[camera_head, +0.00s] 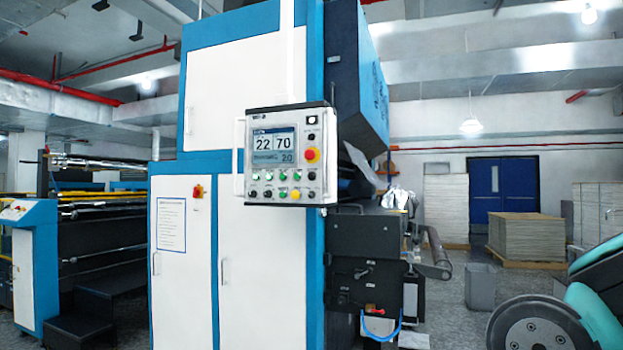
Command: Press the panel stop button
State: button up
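The control panel (243,150) is a light box with dark edges and side handles, mounted on the front of the tall blue and white machine. Its screen (274,146) shows 22, 70 and 20. Two rows of small buttons lie below the screen, including a green one (283,192) and a yellow one (297,194). Their labels are too small to read. My gripper is not in view, and nothing visible touches the panel.
A red and yellow switch (198,191) is on the white cabinet door, left of the panel. A dark roller unit (370,270) juts out below right. Stacked sheets (527,237) stand at the back right. Dark and teal parts fill the lower right corner. The space before the panel looks clear.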

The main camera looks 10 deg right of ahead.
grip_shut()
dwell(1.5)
